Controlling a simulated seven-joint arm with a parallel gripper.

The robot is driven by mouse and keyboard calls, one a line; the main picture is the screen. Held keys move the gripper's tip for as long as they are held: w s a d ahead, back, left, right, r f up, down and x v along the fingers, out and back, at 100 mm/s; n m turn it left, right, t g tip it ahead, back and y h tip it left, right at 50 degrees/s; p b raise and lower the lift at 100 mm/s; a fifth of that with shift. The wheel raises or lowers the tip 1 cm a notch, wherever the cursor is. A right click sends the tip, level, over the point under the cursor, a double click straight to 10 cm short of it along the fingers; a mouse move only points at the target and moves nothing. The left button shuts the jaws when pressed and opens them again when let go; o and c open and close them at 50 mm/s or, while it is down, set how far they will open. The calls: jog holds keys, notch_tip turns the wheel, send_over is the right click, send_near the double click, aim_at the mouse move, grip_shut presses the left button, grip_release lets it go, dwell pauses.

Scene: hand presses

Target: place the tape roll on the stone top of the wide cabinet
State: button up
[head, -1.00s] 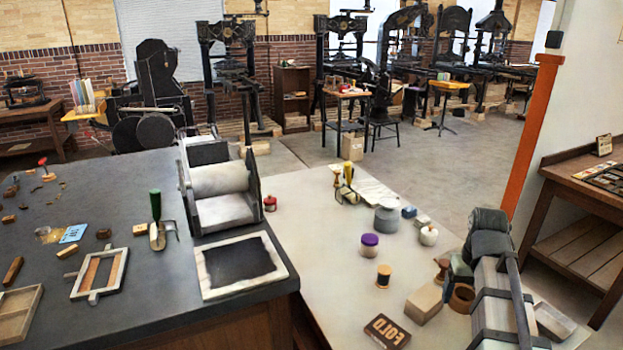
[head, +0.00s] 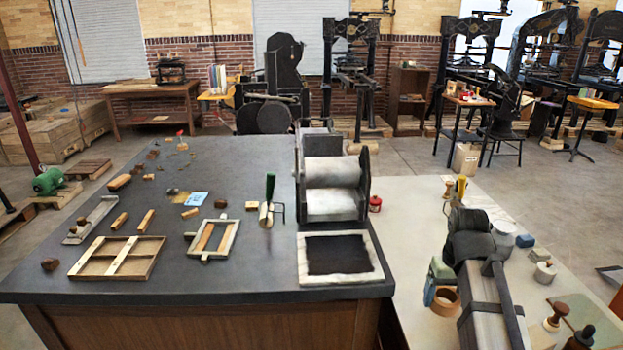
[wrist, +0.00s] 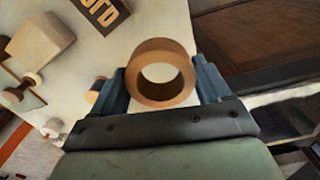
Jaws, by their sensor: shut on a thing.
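The tape roll (head: 443,301) is a brown ring with an open middle. My gripper (wrist: 160,75) is shut on it, one blue finger at each side, and the roll (wrist: 160,90) shows whole in the wrist view. In the head view my arm partly covers my gripper, and the roll appears over the pale table. The wide cabinet's dark grey stone top (head: 250,283) is to the left of the roll, above a brown wooden front.
The pale table (head: 407,245) holds a red-capped jar (head: 375,203), a grey tub (head: 503,238) and stamps. On the stone top stand a small roller press (head: 332,185), a framed black plate (head: 340,258) and wooden trays (head: 117,257). Bare stone lies along the front edge.

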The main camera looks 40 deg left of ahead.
jog(key=s+a+r+n, duration=0.1)
jog(key=s+a+n, duration=0.35)
jog(key=a, duration=1.15)
notch_tip(320, 180, up, 5)
jog(key=n, duration=0.6)
send_over(257, 260)
jog(key=shift+a+f, duration=0.1)
jog(key=shift+f, duration=4.4)
jog(key=shift+f, duration=0.1)
jog(key=o, duration=1)
